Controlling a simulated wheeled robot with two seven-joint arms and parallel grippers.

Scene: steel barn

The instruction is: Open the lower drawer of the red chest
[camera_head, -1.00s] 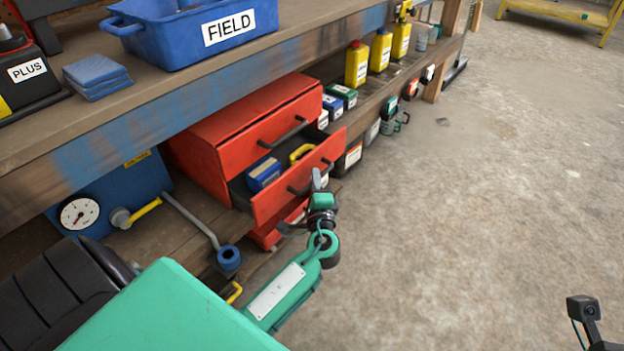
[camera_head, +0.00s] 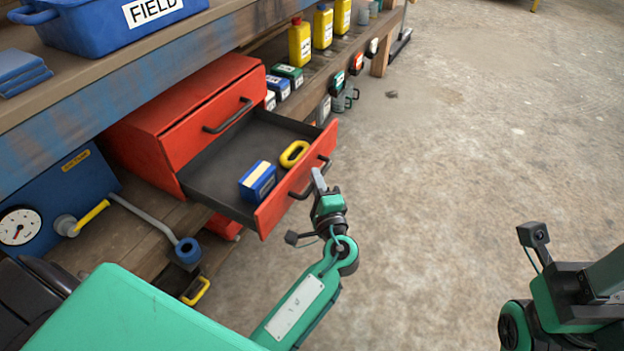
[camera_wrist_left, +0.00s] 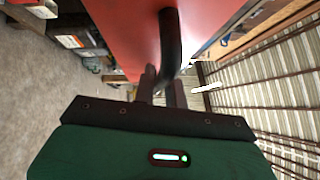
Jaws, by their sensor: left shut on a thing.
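The red chest (camera_head: 150,135) stands on the low shelf under the bench. Its upper drawer (camera_head: 205,120) is shut. The lower drawer (camera_head: 275,207) is pulled well out, with a blue-and-white box (camera_head: 257,181) and a yellow ring-shaped item (camera_head: 294,154) inside. My left gripper (camera_head: 319,182) is at the black handle (camera_head: 300,192) on the lower drawer's front. In the left wrist view, its fingers (camera_wrist_left: 162,82) are shut on that handle (camera_wrist_left: 170,40). My right arm's hand (camera_head: 565,300) is at the lower right, away from the chest; its fingertips cannot be made out.
The bench edge (camera_head: 120,85) runs above the chest, with a blue FIELD bin (camera_head: 105,22) on top. Yellow bottles (camera_head: 300,42) and small boxes stand on the shelf beyond. A gauge unit (camera_head: 20,226) and a grey pipe are left. The floor (camera_head: 460,150) at right is clear.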

